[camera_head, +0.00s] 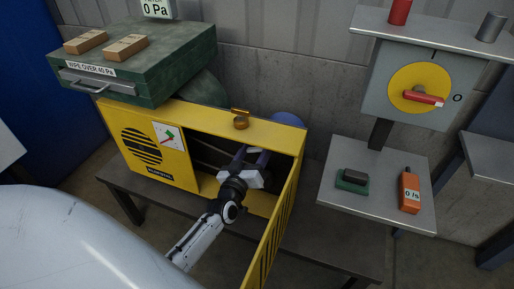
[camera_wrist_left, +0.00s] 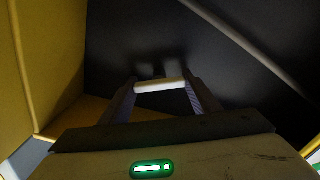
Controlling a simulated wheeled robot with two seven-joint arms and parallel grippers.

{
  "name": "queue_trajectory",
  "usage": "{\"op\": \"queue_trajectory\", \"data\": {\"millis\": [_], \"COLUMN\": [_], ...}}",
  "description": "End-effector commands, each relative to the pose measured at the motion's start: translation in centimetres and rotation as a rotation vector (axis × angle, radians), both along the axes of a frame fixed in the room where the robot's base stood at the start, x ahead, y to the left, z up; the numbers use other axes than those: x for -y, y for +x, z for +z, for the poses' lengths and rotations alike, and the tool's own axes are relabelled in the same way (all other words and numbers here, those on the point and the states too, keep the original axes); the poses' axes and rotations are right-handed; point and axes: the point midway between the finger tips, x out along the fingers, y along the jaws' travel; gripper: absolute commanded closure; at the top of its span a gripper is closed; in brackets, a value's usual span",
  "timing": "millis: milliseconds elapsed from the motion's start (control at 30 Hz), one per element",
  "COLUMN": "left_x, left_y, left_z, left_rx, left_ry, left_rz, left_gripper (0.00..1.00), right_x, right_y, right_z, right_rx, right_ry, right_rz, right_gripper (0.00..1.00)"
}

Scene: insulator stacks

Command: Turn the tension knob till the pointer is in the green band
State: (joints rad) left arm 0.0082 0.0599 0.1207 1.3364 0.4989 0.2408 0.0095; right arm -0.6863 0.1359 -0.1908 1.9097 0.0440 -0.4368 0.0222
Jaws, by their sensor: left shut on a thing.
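The yellow machine (camera_head: 184,117) stands on a dark bench with its right-hand door open. A white gauge (camera_head: 167,136) with red and green marks is on its front. Its pointer is too small to read against the green band. My left gripper (camera_head: 251,156) reaches into the open compartment. In the left wrist view, its fingers (camera_wrist_left: 160,86) are shut on a short pale bar (camera_wrist_left: 153,87). This may be the tension knob, but I cannot tell for sure. The head view does not show the bar clearly. My right gripper is not in view.
The open yellow door (camera_head: 273,228) stands close to the right of my left arm. A green box (camera_head: 165,70) with two tan blocks is at the back left. On the right are a grey switch panel with a red handle (camera_head: 423,97) and a shelf (camera_head: 388,214) holding an orange device (camera_head: 409,190).

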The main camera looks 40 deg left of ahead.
Motion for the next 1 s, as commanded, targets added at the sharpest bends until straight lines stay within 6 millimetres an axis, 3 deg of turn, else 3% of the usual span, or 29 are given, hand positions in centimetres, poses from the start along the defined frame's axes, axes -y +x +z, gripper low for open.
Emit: {"op": "queue_trajectory", "data": {"millis": [500, 1000], "left_x": [-0.1, -0.13], "left_y": [-0.07, -0.08], "left_z": [-0.18, -0.19], "left_rx": [0.083, 0.101], "left_ry": [-0.346, -0.427], "left_rz": [0.0, 0.001], "left_gripper": [0.66, 0.66], "right_x": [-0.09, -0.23], "right_y": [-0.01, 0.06], "right_z": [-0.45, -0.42], "right_rx": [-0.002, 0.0], "right_ry": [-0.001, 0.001], "right_rz": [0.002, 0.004], "right_gripper": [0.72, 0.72]}}
